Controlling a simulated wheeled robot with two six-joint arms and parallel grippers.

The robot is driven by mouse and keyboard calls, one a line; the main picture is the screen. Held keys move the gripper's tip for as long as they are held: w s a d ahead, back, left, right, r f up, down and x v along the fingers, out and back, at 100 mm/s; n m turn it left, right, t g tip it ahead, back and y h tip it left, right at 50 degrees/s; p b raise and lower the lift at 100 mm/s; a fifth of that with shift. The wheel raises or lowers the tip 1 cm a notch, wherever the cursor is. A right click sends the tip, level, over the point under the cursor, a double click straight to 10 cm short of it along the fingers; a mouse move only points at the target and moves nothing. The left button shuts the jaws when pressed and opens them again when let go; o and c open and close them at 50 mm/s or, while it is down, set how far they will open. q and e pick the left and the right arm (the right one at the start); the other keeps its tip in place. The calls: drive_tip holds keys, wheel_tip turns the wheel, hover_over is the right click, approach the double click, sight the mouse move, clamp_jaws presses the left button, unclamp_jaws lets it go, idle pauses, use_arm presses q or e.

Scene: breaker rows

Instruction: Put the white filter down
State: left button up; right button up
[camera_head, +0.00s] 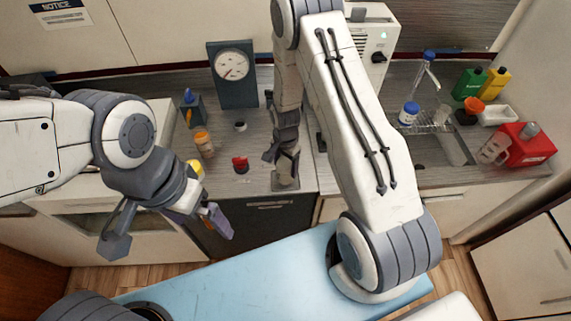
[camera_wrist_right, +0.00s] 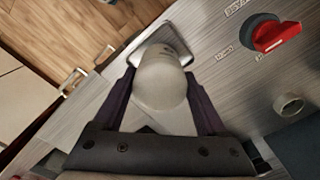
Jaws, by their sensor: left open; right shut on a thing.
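The white filter (camera_wrist_right: 160,82) is a pale rounded cylinder between the two dark fingers of my right gripper (camera_wrist_right: 160,98) in the right wrist view. A square metal plate (camera_wrist_right: 172,36) lies under or just beyond it. In the head view the filter (camera_head: 286,172) shows below my right gripper (camera_head: 283,150), near the counter's front edge. The fingers partly cover it, and I cannot tell whether its base touches the plate. My left gripper (camera_head: 168,234) is open and empty, in front of the counter at the left.
A red rotary knob (camera_head: 240,164) and a small ring (camera_head: 240,126) stand left of the filter. An orange-capped jar (camera_head: 203,144) and a dial gauge (camera_head: 233,66) are further left and back.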

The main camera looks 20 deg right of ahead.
drive_tip(key=shift+f, duration=0.2)
drive_tip(key=o, duration=1.3)
drive_tip(key=shift+r, duration=0.1)
drive_tip(key=shift+r, duration=0.45)
wheel_tip(320, 180, up, 11)
drive_tip(key=b, duration=0.3)
drive_tip(key=shift+r+b, duration=0.2)
drive_tip(key=shift+b, duration=0.2)
